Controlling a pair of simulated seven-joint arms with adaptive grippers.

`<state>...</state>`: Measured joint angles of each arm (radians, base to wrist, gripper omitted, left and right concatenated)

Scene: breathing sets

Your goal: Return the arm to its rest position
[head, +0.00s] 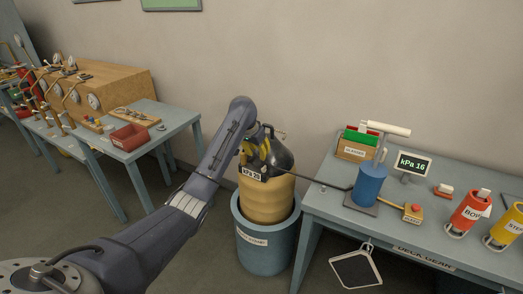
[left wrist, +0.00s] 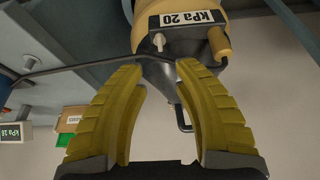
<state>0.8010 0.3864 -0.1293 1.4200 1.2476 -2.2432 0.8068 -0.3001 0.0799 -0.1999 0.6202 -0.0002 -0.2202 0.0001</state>
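My left arm (head: 210,165) reaches from the lower left of the head view to a tan cylinder (head: 266,200) with a dark top. My left gripper (head: 260,152) is at that cylinder's top, partly hidden by the arm. In the left wrist view its two yellow fingers (left wrist: 162,72) are spread with a wide gap. The cylinder's dark top and a thin bent bar show beyond the fingertips; I see nothing clamped. Whether a finger touches the cylinder I cannot tell. My right gripper is in neither view.
The cylinder stands in a blue tub (head: 264,246). A blue-grey table (head: 440,225) at right carries a blue pump (head: 369,185), a kPa display (head: 411,163) and red and yellow canisters. A dark hose (head: 318,182) runs from pump to cylinder. A bench (head: 170,122) stands left; floor between is clear.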

